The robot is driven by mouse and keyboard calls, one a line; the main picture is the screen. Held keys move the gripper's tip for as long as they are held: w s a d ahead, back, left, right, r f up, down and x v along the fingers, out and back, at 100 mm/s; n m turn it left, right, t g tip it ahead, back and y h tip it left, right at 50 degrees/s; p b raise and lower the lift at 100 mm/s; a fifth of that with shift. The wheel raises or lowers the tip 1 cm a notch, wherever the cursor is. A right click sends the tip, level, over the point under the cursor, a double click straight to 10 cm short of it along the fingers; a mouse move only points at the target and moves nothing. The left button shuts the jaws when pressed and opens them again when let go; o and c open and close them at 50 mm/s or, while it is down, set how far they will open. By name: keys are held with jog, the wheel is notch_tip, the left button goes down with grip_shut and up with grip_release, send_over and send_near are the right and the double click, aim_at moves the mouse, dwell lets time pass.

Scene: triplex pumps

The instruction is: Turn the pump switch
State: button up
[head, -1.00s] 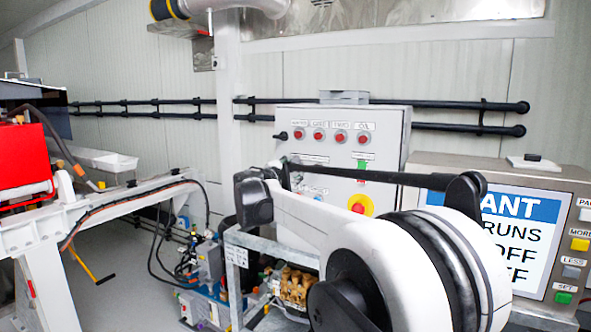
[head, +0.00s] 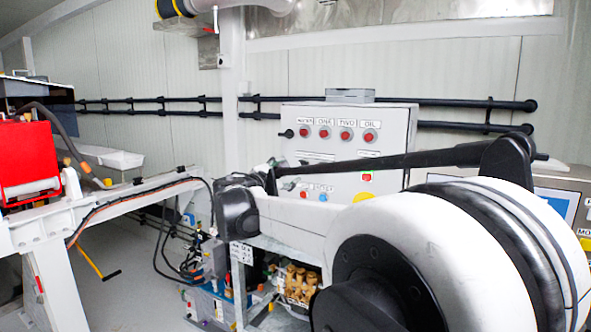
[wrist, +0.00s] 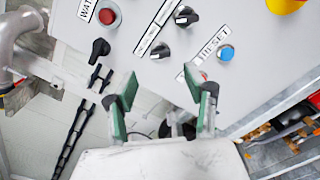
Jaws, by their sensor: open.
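The grey control panel (head: 397,119) stands against the wall, with a row of red lights along its top. In the wrist view two black rotary switches (wrist: 160,50) with pale labels sit on the panel face. A black lever-handled switch (wrist: 98,48) is at the panel's left edge; it also shows in the head view (head: 288,133). Which one is the pump switch cannot be told from the labels. My gripper (wrist: 162,93) is open and empty, its green-padded fingers pointing at the panel. The blue reset button (wrist: 226,53) and a red button lie near the right finger.
A yellow-backed emergency stop (head: 365,190) is low on the panel, partly behind my arm. Black pipes (head: 160,105) run along the wall. A pump unit with brass fittings (head: 296,282) stands below the panel. Red equipment (head: 28,160) is at the left.

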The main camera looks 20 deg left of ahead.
jog(key=shift+s+a, duration=0.15)
jog(key=shift+s, duration=0.8)
jog(key=shift+s+a, duration=0.1)
jog(key=shift+s, duration=0.8)
jog(key=s+d+f+m+g+h+b, duration=0.1)
jog(key=s+d+f+m+g, duration=0.2)
jog(key=d, duration=1)
jog(key=s+d+f+m+g, duration=0.15)
jog(key=d+m, duration=0.35)
jog(key=d, duration=0.8)
jog(key=s+d+f+m+g+h+b, duration=0.1)
jog(key=s+d+m+g, duration=0.25)
jog(key=d, duration=0.95)
jog(key=s+d+f+m+g+y, duration=0.1)
jog(key=s+d+f+m, duration=0.3)
jog(key=s+d, duration=0.3)
jog(key=s+d+f+m+g+y, duration=0.1)
jog(key=s+d+f+m, duration=0.25)
jog(key=s+d, duration=0.4)
jog(key=s+d+f+m+y+b, duration=0.1)
jog(key=s+f+m+y, duration=0.1)
jog(key=s+f+m, duration=0.4)
jog(key=s+f, duration=0.5)
jog(key=s, duration=0.4)
jog(key=shift+g+y, duration=0.3)
jog(key=shift+f, duration=0.1)
